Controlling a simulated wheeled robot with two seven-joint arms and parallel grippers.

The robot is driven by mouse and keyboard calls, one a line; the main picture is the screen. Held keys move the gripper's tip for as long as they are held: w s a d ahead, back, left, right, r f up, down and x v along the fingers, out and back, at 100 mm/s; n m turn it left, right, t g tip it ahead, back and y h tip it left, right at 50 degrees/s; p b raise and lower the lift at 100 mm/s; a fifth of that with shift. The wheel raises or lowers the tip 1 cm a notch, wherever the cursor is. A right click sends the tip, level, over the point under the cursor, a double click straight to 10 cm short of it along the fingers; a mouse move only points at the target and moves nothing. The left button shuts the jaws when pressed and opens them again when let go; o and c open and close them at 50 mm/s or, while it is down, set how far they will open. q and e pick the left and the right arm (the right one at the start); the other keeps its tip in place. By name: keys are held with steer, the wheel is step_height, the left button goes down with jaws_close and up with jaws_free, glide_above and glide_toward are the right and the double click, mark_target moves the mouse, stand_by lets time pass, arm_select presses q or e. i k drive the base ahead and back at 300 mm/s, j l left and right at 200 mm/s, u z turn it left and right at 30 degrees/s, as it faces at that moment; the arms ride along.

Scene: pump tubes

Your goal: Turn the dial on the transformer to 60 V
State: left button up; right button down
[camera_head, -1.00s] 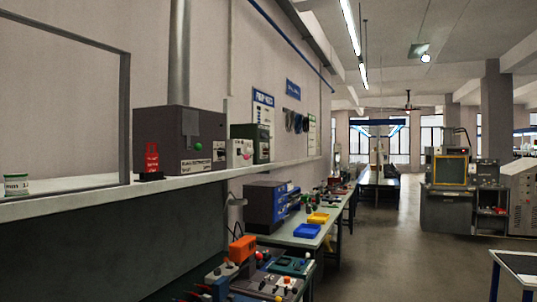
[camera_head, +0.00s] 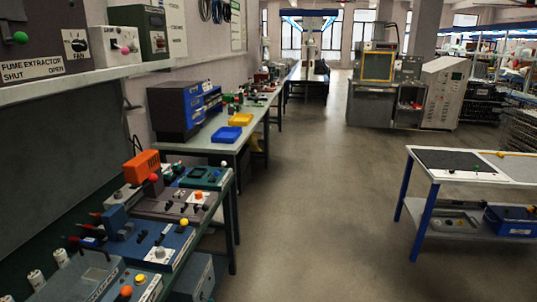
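Neither of my grippers is in view. I cannot tell for sure which device is the transformer. Several bench devices with knobs stand at the lower left: a blue unit (camera_head: 150,245) with a white knob and a yellow knob, a grey-blue unit (camera_head: 95,282) with orange knobs at the bottom edge, and a dark unit (camera_head: 175,203) with small knobs behind. A grey box with a white fan panel (camera_head: 76,44) and dark knob is on the shelf at the upper left. No dial scale or voltage marking is legible at this size.
An orange box (camera_head: 141,166) stands among the bench devices. A dark box (camera_head: 176,110), a blue tray (camera_head: 226,134) and a yellow tray (camera_head: 241,119) are on the bench farther back. A blue-legged table (camera_head: 432,172) stands at right. The floor (camera_head: 310,220) between is clear.

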mark_target(160, 43)
steer(key=i+z, duration=0.3)
steer(key=i, duration=1.4)
